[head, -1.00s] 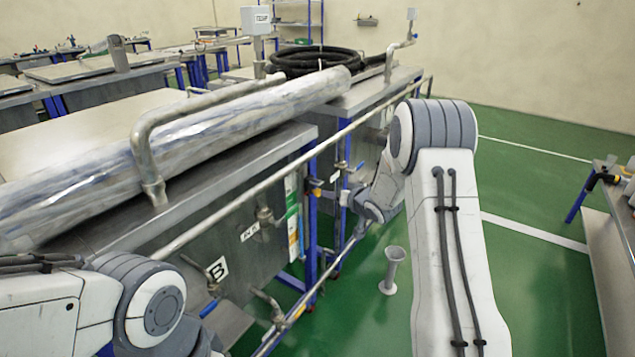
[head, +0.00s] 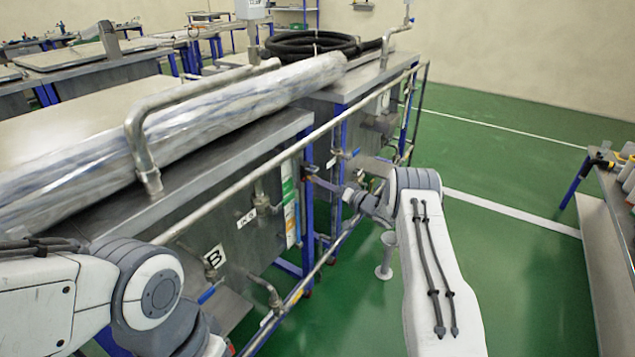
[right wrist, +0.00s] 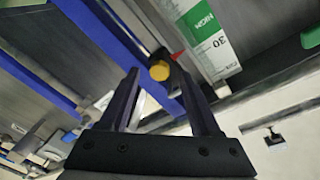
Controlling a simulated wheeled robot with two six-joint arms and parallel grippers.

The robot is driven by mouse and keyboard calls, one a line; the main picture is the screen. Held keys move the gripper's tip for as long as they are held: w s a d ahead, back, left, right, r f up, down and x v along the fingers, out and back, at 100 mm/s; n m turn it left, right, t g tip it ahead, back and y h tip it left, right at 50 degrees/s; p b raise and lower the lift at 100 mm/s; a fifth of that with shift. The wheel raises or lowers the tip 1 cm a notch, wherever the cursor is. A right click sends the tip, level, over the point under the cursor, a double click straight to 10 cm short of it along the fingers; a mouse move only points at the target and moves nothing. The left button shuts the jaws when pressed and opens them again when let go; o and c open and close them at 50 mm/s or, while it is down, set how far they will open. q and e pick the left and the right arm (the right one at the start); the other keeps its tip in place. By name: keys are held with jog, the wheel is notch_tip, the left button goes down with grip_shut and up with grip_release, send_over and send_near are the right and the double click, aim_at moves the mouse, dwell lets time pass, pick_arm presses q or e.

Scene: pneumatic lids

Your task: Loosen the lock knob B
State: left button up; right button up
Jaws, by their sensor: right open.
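A black knob with a round yellow cap (right wrist: 159,71) and a bit of red beside it shows in the right wrist view. It sits by a blue post, near a green and white label. I read no letter on it, so I cannot tell if it is knob B. My right gripper (right wrist: 158,82) is open, its two fingers pointing towards the knob with the cap between the fingertips in the picture. I cannot tell whether they touch it. In the head view my right gripper (head: 322,184) is small, near the blue post. My left arm enters at lower left; its gripper is out of sight.
A long pipe rail (head: 250,168) runs along the tanks. A rolled plastic cover (head: 215,110) lies on top. A grey stand (head: 384,258) is on the open green floor.

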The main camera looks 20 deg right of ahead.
jog(key=shift+x, duration=1.15)
grip_shut()
jog(key=shift+w+d+f+n+g+y+b, duration=0.15)
jog(key=shift+n+y+b, duration=0.5)
jog(key=shift+n+b, duration=3.4)
jog(key=shift+s+d+r+n+g+y+b, duration=0.15)
jog(key=shift+n+y+b, duration=0.45)
jog(key=shift+n+b, duration=3.5)
jog(key=shift+w+f+n+g+y+b, duration=0.15)
jog(key=shift+n+y+b, duration=0.5)
jog(key=shift+n+b, duration=3.4)
jog(key=shift+n+p, duration=0.9)
jog(key=shift+n, duration=0.1)
